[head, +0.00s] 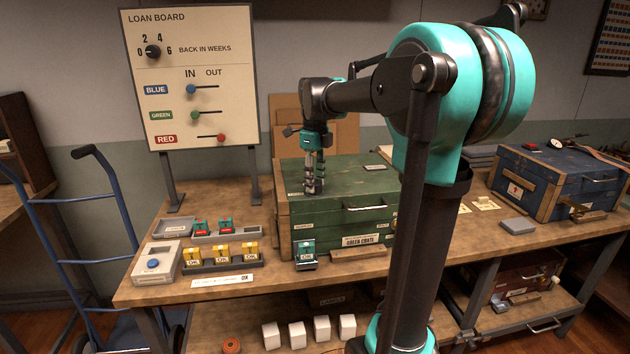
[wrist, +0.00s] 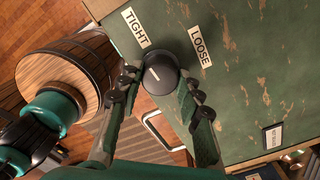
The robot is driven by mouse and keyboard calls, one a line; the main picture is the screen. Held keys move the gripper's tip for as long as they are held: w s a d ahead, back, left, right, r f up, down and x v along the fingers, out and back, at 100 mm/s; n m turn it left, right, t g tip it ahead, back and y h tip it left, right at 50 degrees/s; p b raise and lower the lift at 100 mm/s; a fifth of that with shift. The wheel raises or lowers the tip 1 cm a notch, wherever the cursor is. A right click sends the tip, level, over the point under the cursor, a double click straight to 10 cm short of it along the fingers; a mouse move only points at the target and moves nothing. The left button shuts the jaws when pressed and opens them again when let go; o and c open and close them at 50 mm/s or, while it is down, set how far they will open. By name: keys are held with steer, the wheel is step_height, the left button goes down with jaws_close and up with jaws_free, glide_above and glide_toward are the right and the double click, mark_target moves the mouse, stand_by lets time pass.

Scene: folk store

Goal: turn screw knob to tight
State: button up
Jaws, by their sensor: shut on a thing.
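The screw knob (wrist: 161,70) is dark and round, on the lid of the green crate (head: 352,175). A short pale mark shows on its top, toward the left side. A TIGHT label (wrist: 134,27) and a LOOSE label (wrist: 200,46) lie on the lid beside it in the wrist view. My gripper (head: 314,188) points down at the left part of the lid. In the wrist view its fingers stand on either side of the knob, shut on it. In the head view the fingers hide the knob.
The loan board (head: 190,110) stands behind the bench at left. Small boxes and trays (head: 222,254) lie left of the crate. A blue case (head: 560,180) stands at right. Several white blocks (head: 298,334) are low in front.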

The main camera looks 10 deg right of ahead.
steer(key=shift+m, duration=0.6)
steer(key=o, duration=1.2)
steer(key=shift+c, duration=0.2)
steer(key=shift+r, duration=0.1)
step_height(320, 180, up, 12)
steer(key=shift+s, duration=0.1)
